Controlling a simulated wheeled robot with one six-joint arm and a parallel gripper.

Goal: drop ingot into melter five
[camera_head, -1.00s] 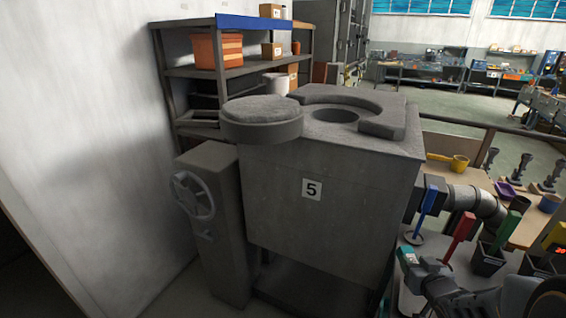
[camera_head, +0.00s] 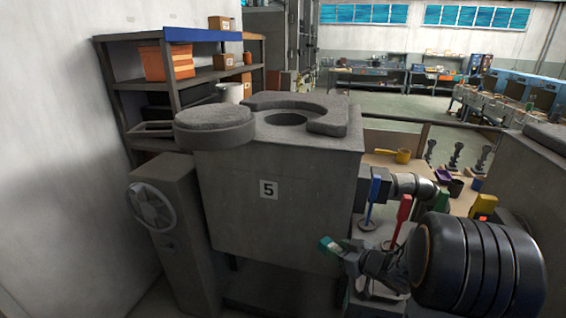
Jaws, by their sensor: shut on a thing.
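Melter five (camera_head: 225,205) is the grey box on legs with a "5" label, left of centre. Its round mouth (camera_head: 287,119) on top is uncovered, with a raised C-shaped collar (camera_head: 325,105) partly around it. Its thick round lid (camera_head: 214,118) is swung off to the left. My gripper (camera_head: 337,249) is at lower right, in front of the melter's right side in the picture and below its top. It is shut on a small teal piece, seemingly the ingot (camera_head: 329,244), small and partly hidden by the jaws.
A handwheel post (camera_head: 165,225) stands left of the melter. Behind is a shelf (camera_head: 190,76) with an orange bin (camera_head: 166,63). Right are a pipe (camera_head: 410,185), coloured handles and a bench with a yellow ladle (camera_head: 403,156). Space above the mouth is clear.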

